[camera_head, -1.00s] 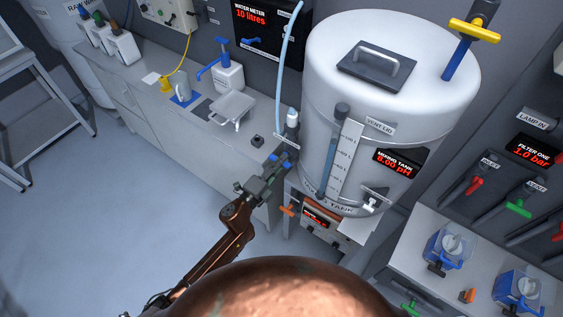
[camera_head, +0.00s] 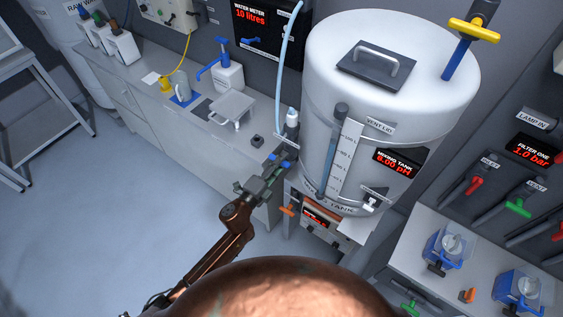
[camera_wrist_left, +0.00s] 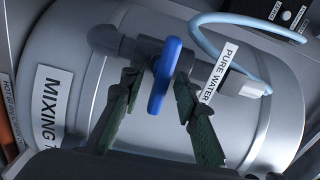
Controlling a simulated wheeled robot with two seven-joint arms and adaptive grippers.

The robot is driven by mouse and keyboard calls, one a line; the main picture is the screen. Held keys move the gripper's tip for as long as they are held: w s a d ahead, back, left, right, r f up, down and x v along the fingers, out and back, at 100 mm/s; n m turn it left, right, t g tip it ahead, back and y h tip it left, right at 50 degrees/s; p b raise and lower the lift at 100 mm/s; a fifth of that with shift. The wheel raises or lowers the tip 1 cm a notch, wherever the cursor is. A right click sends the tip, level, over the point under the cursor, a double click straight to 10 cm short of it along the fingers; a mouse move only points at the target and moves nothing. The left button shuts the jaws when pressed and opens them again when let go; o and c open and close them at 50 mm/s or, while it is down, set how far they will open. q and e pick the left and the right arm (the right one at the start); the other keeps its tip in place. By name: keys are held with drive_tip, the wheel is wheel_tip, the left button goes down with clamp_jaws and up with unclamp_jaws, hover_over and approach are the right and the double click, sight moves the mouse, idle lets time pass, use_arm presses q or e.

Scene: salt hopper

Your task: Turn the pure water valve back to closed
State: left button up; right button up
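The pure water valve has a blue handle (camera_wrist_left: 165,75) on a dark pipe at the side of the mixing tank (camera_wrist_left: 215,65). A white PURE WATER label (camera_wrist_left: 218,72) is beside it. In the wrist view the handle stands between the two green fingers of my left gripper (camera_wrist_left: 158,100), which are spread apart with visible gaps on both sides. In the head view my left gripper (camera_head: 268,174) is at the blue handle (camera_head: 279,161), at the tank's lower left; details are small there. My right gripper is not in view.
The white mixing tank (camera_head: 320,100) rises close to my left gripper. A pale blue hose (camera_head: 284,75) runs down behind the valve. An orange handle (camera_head: 287,210) is below. The counter (camera_head: 180,125) is at left, with open floor (camera_head: 90,220) before it.

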use_arm(q)
drive_tip(key=v, duration=1.2)
